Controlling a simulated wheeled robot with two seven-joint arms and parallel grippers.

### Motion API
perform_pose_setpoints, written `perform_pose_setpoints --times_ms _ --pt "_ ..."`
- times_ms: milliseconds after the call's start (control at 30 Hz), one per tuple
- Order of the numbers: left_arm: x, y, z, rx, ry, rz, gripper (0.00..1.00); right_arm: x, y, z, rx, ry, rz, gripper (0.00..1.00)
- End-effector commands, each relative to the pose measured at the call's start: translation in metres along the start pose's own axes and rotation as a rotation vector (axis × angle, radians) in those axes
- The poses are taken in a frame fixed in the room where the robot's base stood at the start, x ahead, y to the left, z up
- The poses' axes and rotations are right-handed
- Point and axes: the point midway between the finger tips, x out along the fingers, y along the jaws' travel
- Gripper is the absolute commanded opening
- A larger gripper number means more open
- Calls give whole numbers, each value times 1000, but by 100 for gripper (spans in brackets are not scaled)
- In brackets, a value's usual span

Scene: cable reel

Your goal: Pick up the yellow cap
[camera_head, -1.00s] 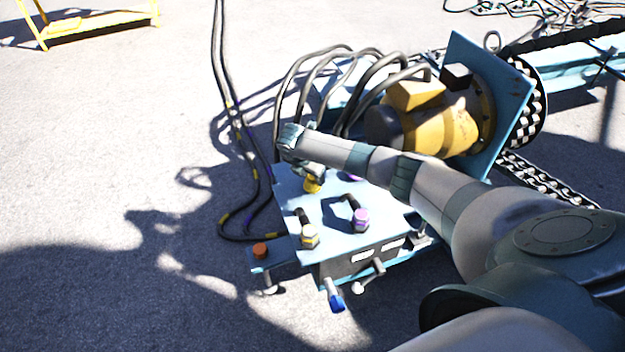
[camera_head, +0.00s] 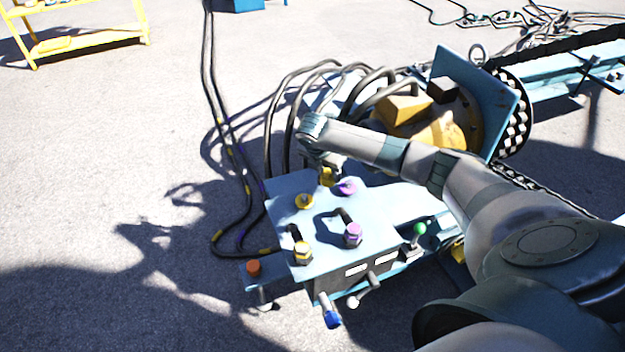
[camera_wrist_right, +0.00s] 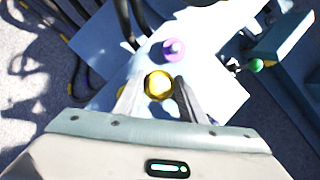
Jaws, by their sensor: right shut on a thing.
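The yellow cap (camera_wrist_right: 158,86) sits between the two fingertips of my right gripper (camera_wrist_right: 156,94) in the right wrist view. In the head view, my right gripper (camera_head: 327,170) is shut on the cap (camera_head: 327,180), above the far part of the light blue panel (camera_head: 385,205). A yellow fitting (camera_head: 305,201) on the panel stands uncovered to the left of the gripper. A purple fitting (camera_head: 346,187) is just to the right; it also shows in the right wrist view (camera_wrist_right: 173,48). My left gripper is not in view.
Short hoses with a yellow connector (camera_head: 302,252) and a purple connector (camera_head: 353,234) stand on the near panel. Black hoses arch behind, beside the yellow motor (camera_head: 435,128). Open ground lies left.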

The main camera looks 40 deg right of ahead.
Motion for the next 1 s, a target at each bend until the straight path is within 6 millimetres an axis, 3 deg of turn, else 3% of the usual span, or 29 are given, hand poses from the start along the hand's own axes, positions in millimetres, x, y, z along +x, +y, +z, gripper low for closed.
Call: perform_pose_setpoints --times_ms 100,333,1000 --pt "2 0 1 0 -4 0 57 -6 -16 15 1 -2 0 10" --pt "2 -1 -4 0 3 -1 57 -13 -32 29 -1 0 0 10" --pt "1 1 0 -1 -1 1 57 -15 -34 30 3 0 0 10"
